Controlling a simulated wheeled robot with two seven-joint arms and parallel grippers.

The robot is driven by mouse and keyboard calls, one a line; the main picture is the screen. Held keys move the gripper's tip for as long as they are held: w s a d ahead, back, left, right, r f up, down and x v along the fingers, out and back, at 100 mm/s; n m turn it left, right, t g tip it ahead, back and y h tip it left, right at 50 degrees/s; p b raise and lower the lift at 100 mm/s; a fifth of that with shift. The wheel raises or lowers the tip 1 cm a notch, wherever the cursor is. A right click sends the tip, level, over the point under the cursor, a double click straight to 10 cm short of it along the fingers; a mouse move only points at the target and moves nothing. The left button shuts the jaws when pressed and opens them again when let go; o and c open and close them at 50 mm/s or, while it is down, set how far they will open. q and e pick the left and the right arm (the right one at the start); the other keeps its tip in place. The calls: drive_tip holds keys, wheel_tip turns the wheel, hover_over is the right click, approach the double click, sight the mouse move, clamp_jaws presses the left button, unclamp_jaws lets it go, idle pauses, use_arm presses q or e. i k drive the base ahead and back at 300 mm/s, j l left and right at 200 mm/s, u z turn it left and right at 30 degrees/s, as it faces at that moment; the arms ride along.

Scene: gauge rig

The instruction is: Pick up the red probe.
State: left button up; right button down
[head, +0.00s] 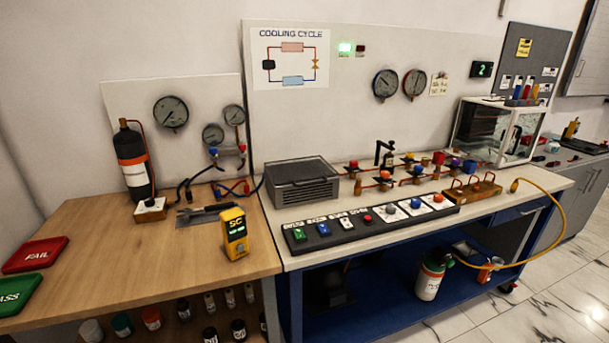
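A yellow handheld meter (234,233) with a lit screen stands nearer the bench's front right. Neither of my grippers shows in the head view.
A black cylinder (136,160), a white block (150,209) and grey tools (203,214) are at the back of the wooden bench. Red (35,254) and green (18,292) trays lie left. The front middle is clear.

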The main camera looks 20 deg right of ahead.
sight(527, 88)
drive_tip(key=i+l+z, duration=0.1)
drive_tip(key=z, duration=1)
drive_tip(key=i+l+z, duration=0.2)
drive_tip(key=i+z, duration=0.25)
drive_tip(key=i, duration=0.2)
drive_tip(key=i+z, duration=0.45)
drive_tip(key=i, duration=0.2)
drive_tip(key=i+l, duration=0.65)
